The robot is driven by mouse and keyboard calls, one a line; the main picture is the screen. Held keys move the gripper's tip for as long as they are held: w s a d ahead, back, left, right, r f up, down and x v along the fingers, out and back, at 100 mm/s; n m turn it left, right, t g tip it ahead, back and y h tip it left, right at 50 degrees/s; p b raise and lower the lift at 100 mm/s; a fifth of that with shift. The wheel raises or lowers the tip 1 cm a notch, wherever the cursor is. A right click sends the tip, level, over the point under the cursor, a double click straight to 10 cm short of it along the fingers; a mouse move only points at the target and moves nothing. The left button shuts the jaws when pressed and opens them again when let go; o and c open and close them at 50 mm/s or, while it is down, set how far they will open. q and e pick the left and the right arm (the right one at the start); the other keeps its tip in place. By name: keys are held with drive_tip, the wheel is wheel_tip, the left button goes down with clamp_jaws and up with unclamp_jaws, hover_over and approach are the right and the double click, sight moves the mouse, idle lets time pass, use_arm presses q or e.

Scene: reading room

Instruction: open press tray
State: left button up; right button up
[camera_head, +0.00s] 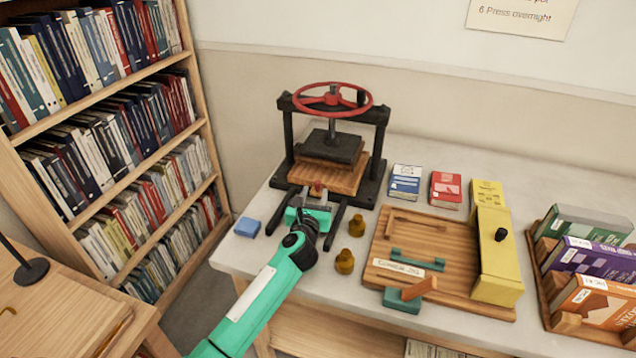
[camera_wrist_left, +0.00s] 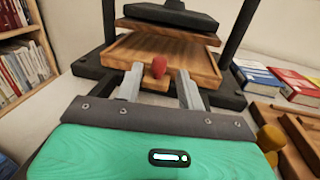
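The book press (camera_head: 379,150) stands on the table against the wall, with a red handwheel (camera_head: 318,112) on top and a dark pressing plate (camera_head: 335,146) below. Its wooden press tray (camera_head: 345,183) sits under the plate, and the tray's front also shows in the left wrist view (camera_wrist_left: 118,52). A red knob (camera_wrist_left: 158,67) is on the tray's front edge. My left gripper (camera_wrist_left: 158,84) is open, its two grey fingers on either side of the knob with gaps beside it. In the head view this gripper (camera_head: 317,193) is at the tray's front. My right gripper is not in view.
A blue block (camera_head: 247,227) lies left of the press's front rails. Two brass-coloured knobs (camera_head: 345,261) stand to the right. A wooden corner jig (camera_head: 425,240) with a yellow block (camera_head: 496,265) lies further right. A bookshelf (camera_head: 105,60) stands at left.

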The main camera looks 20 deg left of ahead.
sight(317, 184)
use_arm(q)
drive_tip(key=w, duration=0.4)
drive_tip(key=shift+w+a, duration=0.15)
drive_tip(key=shift+a, duration=0.1)
drive_tip(key=shift+w+a, duration=0.1)
drive_tip(key=shift+w, duration=0.7)
clamp_jaws()
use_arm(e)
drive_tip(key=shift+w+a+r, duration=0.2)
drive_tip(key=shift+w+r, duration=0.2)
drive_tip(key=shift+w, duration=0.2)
